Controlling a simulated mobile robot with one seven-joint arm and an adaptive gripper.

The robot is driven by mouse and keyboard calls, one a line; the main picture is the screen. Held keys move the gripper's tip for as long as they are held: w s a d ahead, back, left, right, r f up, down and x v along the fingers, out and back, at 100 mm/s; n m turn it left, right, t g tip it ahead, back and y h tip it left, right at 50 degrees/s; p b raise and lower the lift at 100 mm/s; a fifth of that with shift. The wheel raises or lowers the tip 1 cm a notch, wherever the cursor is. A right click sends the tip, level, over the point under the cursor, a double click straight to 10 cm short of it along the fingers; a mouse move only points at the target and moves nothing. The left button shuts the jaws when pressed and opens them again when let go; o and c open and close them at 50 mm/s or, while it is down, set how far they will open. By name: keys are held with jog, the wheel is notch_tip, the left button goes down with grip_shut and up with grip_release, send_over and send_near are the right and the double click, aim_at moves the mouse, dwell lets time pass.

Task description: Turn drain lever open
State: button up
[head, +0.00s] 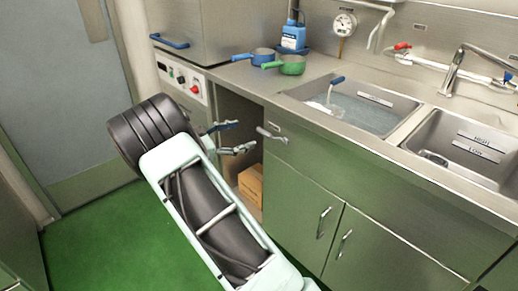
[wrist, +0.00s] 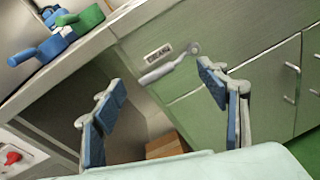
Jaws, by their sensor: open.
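The drain lever (head: 270,133) is a pale grey handle on the green cabinet front, just under the counter edge. It lies roughly level, along the counter edge. In the wrist view the lever (wrist: 168,68) shows below a small plate reading DRAIN (wrist: 158,52), with a rounded knob at its right end. My gripper (head: 246,134) is open and empty, to the left of the lever in the head view. In the wrist view my gripper (wrist: 160,78) has its two blue-padded fingers spread on either side of the lever's picture. I see no contact with it.
A sink basin with water (head: 355,108) is above the lever, with a second basin (head: 465,140) to the right. An open bay holds a cardboard box (head: 251,184). Blue (head: 262,56) and green (head: 292,64) pans stand on the counter. Cabinet handles (head: 323,222) protrude below.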

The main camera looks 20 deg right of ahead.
aim_at(263, 133)
notch_tip(263, 133, down, 5)
jog(key=w+n+t+h+b, duration=0.1)
jog(key=n+t, duration=0.1)
jog(key=n, duration=0.2)
jog(key=b+x, duration=0.1)
jog(key=x, duration=0.4)
jog(key=b+x, duration=0.1)
jog(key=x, duration=0.4)
jog(key=shift+w+a+r, duration=0.15)
jog(key=shift+w+r, duration=0.05)
jog(key=c, duration=1.7)
